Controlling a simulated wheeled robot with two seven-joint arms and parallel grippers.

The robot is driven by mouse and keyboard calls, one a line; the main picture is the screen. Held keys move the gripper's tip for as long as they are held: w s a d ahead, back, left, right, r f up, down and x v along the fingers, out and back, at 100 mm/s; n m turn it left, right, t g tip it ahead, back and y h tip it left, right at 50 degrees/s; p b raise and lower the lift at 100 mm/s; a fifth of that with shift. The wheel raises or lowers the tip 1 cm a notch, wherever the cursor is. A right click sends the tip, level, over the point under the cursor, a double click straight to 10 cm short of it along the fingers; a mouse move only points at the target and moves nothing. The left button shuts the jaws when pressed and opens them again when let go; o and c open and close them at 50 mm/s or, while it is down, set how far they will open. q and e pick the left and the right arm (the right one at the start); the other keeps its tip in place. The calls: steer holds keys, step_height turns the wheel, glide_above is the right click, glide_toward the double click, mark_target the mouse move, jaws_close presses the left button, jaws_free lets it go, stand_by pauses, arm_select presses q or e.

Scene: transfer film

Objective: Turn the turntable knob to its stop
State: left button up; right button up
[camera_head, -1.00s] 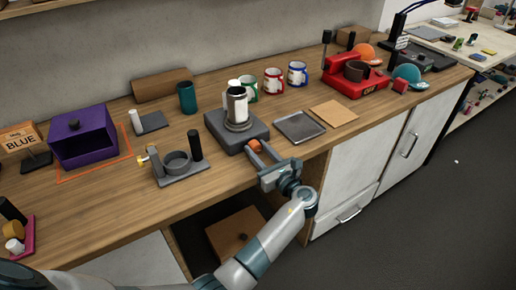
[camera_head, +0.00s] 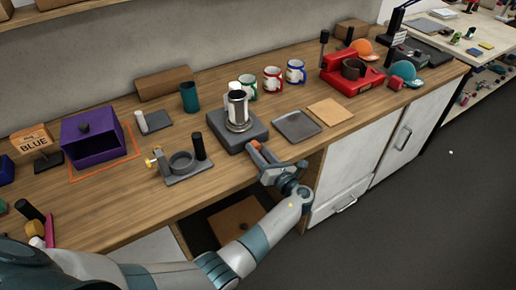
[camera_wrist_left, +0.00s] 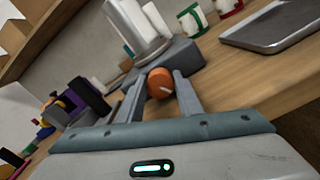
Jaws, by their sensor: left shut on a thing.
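The turntable (camera_head: 222,140) is a dark grey square base with a silver, mug-like vessel (camera_head: 237,108) standing on its round plate. An orange knob (camera_head: 255,145) sits on the front side of the base. My left gripper (camera_head: 258,152) is at the knob with its fingers on either side of it. In the left wrist view the orange knob (camera_wrist_left: 160,84) with a pale mark sits between the two fingers (camera_wrist_left: 160,98). The gripper is shut on it and tilted. My right gripper is not in view.
A grey tray (camera_head: 298,125) and a tan board (camera_head: 329,112) lie right of the turntable. A grey fixture with a ring and black post (camera_head: 186,170) stands left. Several mugs (camera_head: 273,79) stand behind. A red machine (camera_head: 345,78) is farther right.

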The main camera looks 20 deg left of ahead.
arm_select(q)
steer(key=o, duration=1)
steer(key=shift+o, duration=0.2)
steer(key=shift+f, duration=0.1)
